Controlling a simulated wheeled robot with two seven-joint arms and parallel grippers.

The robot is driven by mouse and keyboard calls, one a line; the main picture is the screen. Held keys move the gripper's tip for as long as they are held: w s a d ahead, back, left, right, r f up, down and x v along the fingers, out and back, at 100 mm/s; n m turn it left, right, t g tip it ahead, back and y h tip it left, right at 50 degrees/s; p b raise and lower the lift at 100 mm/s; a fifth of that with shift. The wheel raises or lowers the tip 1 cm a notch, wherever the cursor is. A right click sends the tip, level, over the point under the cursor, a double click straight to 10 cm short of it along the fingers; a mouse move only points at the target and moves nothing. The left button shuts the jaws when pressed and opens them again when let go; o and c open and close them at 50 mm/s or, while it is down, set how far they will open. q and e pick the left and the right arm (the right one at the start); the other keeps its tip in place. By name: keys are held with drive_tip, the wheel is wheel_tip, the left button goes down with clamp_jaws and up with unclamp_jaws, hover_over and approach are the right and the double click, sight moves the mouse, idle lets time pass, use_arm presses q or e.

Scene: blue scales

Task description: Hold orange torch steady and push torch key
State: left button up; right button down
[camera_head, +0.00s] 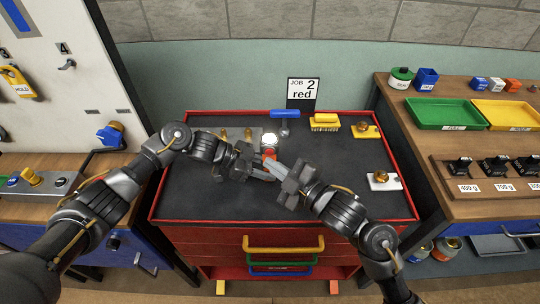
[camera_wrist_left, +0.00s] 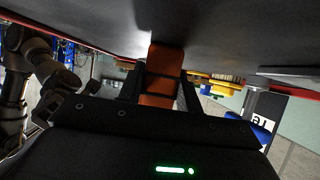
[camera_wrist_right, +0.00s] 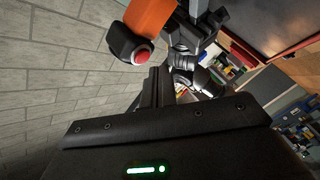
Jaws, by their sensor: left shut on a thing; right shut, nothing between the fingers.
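The orange torch (camera_head: 270,153) is over the middle of the dark cart top, its lamp end glowing white. My left gripper (camera_head: 262,172) is shut on the torch; the left wrist view shows its orange body (camera_wrist_left: 161,62) between the fingers. The right wrist view shows the torch's orange body (camera_wrist_right: 150,14) and black end, with a round red key (camera_wrist_right: 142,55) on it. My right gripper (camera_head: 274,168) is shut and empty, close to the torch. Its closed fingers (camera_wrist_right: 155,85) appear beside the red key; I cannot tell whether they touch it. The grippers partly hide the torch in the head view.
The red-rimmed cart top (camera_head: 200,205) is mostly clear in front. A white plate with a brass knob (camera_head: 382,181) lies right. Benches flank the cart.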

drive_tip(key=shift+s, duration=2.7)
use_arm(q)
drive_tip(key=o, duration=0.8)
drive_tip(key=shift+o, duration=0.2)
